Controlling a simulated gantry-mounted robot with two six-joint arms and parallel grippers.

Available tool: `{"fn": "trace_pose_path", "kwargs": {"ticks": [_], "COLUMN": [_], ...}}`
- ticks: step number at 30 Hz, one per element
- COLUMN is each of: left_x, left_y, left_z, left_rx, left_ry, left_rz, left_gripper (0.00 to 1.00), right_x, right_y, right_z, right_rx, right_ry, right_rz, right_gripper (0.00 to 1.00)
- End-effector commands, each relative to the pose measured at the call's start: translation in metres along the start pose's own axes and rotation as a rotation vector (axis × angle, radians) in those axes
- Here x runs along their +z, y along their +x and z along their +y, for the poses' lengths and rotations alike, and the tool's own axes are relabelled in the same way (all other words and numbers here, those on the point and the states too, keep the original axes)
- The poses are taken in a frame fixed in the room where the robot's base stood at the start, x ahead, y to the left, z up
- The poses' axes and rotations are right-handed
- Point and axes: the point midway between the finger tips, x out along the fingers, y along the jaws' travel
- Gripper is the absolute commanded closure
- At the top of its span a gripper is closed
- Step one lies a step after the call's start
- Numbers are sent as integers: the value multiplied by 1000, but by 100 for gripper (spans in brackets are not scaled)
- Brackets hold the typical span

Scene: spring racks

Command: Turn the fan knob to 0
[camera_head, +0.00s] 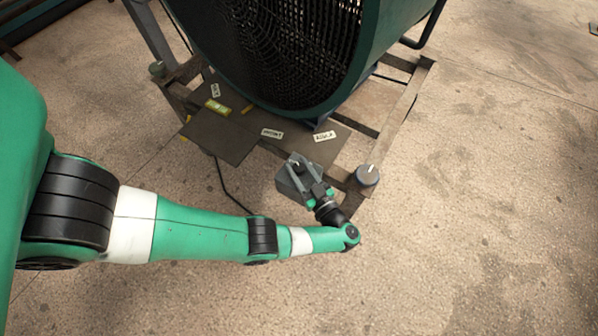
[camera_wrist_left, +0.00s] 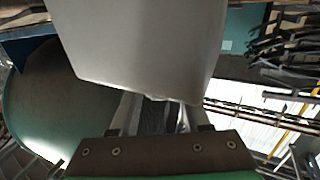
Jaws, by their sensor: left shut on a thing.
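The large green fan (camera_head: 300,50) with a dark grille stands at the top of the head view. A small grey box (camera_head: 290,188) sits at the near edge of its base, with a dark knob on its top face. My left gripper (camera_head: 302,170) reaches over this box from the right, its fingers shut on the knob. The fingers cover much of the knob, and its setting cannot be read. The wrist view shows the pale grey box (camera_wrist_left: 140,45) close in front of the left fingers (camera_wrist_left: 155,115). My right gripper is not in view.
A round grey dial (camera_head: 367,175) with a white line sits at the base frame's corner, right of my gripper. Labelled plates (camera_head: 272,133) lie on the dark base panel (camera_head: 222,139). A black cable (camera_head: 222,182) runs on the floor. The floor at right is clear.

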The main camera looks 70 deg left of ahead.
Motion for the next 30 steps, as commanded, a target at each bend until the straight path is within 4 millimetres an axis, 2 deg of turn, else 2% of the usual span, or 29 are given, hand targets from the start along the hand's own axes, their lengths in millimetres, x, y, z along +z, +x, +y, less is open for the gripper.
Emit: {"fn": "trace_pose_path", "kwargs": {"ticks": [1, 6, 22, 23, 27, 28, 30], "left_x": [8, 6, 4, 4, 3, 3, 3], "left_y": [0, 1, 1, 1, 1, 1, 1], "left_z": [1, 0, 0, 0, 0, 0, 0], "left_rx": [-20, -76, -101, -101, -102, -102, -103], "left_ry": [3, 5, 8, 8, 6, 6, 5], "left_rz": [-7, -9, -10, -10, -7, -7, -6], "left_gripper": [100, 100, 100, 52, 27, 24, 24], "right_x": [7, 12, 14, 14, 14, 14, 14], "right_y": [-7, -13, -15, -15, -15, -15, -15], "right_z": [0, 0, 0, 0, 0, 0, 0], "right_rx": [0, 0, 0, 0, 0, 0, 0], "right_ry": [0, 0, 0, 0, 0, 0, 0], "right_rz": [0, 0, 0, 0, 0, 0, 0], "right_gripper": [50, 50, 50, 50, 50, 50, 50]}}
